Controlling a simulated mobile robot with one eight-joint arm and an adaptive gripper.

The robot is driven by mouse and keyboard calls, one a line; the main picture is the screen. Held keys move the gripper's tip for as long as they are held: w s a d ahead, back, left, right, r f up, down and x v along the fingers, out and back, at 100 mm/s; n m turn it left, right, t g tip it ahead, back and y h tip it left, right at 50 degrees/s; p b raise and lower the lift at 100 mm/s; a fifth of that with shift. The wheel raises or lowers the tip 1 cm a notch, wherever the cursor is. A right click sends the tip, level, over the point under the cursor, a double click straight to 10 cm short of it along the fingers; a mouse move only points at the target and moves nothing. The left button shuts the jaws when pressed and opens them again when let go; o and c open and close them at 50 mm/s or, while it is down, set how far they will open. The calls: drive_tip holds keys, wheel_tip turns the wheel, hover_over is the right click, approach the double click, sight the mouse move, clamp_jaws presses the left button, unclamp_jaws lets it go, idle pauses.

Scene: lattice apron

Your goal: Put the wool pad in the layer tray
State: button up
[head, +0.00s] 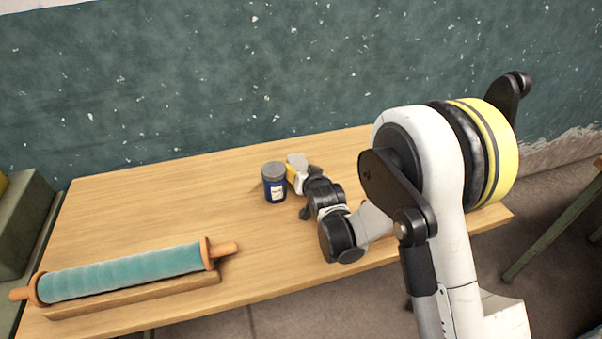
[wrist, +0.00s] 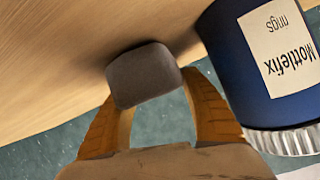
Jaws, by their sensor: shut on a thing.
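My gripper (wrist: 147,86) has two orange-yellow fingers shut on a small grey-brown block with rounded edges, which I take for the wool pad (wrist: 144,72). The pad sits between the fingertips, close to the wooden table top; I cannot tell whether it touches the wood. In the head view my gripper (head: 291,174) is low over the back middle of the table, just right of a blue jar. The pad cannot be made out there, hidden by the jar or the gripper. I cannot make out a layer tray in either view.
The blue jar (head: 275,188) with a grey lid stands close beside the gripper; its label (wrist: 281,47) appears upside down in the wrist view. A teal roller (head: 125,273) rests on a wooden stand (head: 140,298) at front left. The table (head: 150,205) is clear between.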

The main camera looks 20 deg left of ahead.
drive_tip(key=o, duration=0.8)
